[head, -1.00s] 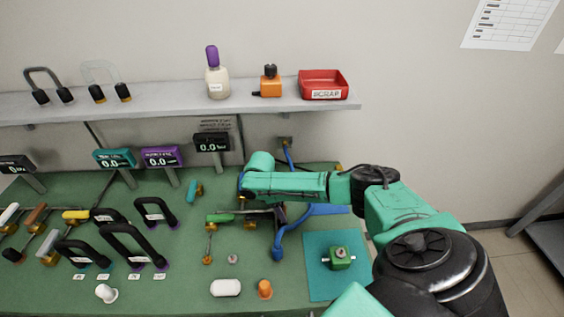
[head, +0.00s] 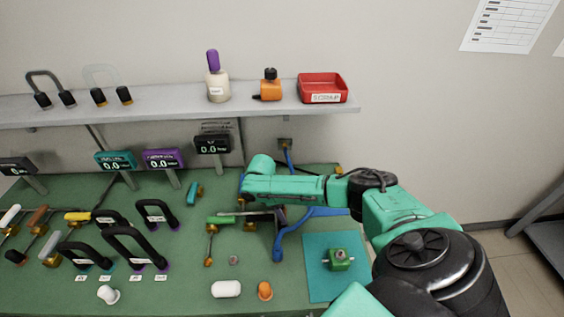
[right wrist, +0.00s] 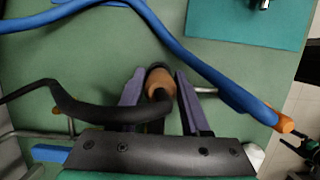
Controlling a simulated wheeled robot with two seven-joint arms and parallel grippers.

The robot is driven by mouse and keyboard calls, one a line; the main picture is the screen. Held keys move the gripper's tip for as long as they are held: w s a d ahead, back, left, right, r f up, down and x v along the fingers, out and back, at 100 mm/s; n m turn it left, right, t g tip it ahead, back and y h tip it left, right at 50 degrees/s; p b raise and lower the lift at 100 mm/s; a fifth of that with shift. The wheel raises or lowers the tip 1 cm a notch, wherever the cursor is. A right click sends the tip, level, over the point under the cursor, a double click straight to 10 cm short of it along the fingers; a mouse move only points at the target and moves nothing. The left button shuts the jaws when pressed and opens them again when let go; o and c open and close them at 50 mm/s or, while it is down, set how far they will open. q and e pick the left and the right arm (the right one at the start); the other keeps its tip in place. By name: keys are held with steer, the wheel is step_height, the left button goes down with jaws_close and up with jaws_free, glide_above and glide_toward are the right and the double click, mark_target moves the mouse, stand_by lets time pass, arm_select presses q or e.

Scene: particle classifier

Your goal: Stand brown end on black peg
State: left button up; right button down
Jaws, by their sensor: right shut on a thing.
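In the right wrist view a brown end (right wrist: 159,80) sits on a curved black cable-like piece (right wrist: 95,112). My right gripper (right wrist: 158,92) is shut on this brown end, with one finger on each side of it. The end's dark tip points away from the gripper's palm. I cannot make out a black peg for certain in either view. My left gripper is not in view.
A blue hose (head: 306,213) lies close by, with an orange tip (right wrist: 284,124) in the wrist view. A teal mat (head: 321,283) holds a green block (head: 340,260). Black handles (head: 128,250) stand at left. An orange peg (head: 264,291) and white piece (head: 227,289) are in front.

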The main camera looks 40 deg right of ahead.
stand_by(0.5)
steer(key=shift+a+p, duration=0.1)
steer(key=shift+p, duration=0.2)
steer(key=shift+f+b, duration=1.15)
steer(key=shift+f, duration=0.6)
steer(key=shift+c, duration=1.5)
jaws_free()
steer(key=shift+r, duration=0.1)
steer(key=b+v, duration=0.1)
steer(key=v, duration=1.3)
steer(key=shift+r+b, duration=0.25)
steer(key=shift+b, duration=0.1)
